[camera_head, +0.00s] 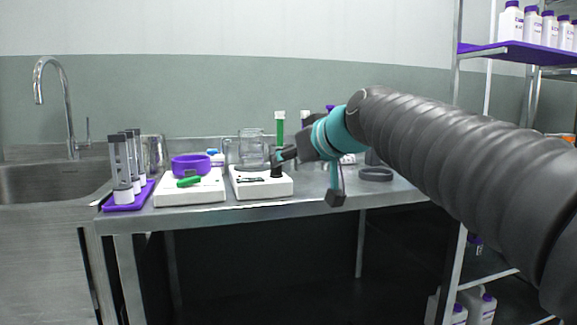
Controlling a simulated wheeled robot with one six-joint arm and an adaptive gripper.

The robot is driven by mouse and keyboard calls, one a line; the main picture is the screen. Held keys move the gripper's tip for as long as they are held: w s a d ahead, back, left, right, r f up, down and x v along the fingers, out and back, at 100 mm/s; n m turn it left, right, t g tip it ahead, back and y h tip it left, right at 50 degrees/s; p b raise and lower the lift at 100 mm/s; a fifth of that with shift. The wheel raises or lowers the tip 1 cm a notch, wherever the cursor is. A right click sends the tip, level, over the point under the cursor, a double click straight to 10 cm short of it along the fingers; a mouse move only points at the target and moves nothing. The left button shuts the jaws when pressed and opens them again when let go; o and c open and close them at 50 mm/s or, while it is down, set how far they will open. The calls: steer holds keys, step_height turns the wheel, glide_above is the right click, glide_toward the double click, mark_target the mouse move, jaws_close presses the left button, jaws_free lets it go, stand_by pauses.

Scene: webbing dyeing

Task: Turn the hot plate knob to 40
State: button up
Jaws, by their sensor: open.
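Two white box-shaped devices stand side by side on the steel bench: a left one (176,198) with a purple bowl on it, and a right one (248,190) with a clear glass vessel (251,150) at its back. The right one looks like the hot plate, but its markings are too small to read. I cannot make out its knob or setting. My gripper (306,180) is open, with one dark fingertip over the right device's front right part and the other hanging in front of the bench to the right. I cannot tell whether the fingertip touches it.
A green object (188,182) lies by the purple bowl (199,164). Clear tubes (120,165) stand on a purple tray at the left, beside the sink (50,182). A green-filled tube (280,130) stands behind. A dark ring (375,174) lies at the right, near a shelf rack (510,50).

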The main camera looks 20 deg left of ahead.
mark_target(276, 169)
steer(key=x, duration=0.7)
steer(key=shift+w+f, duration=0.1)
jaws_close()
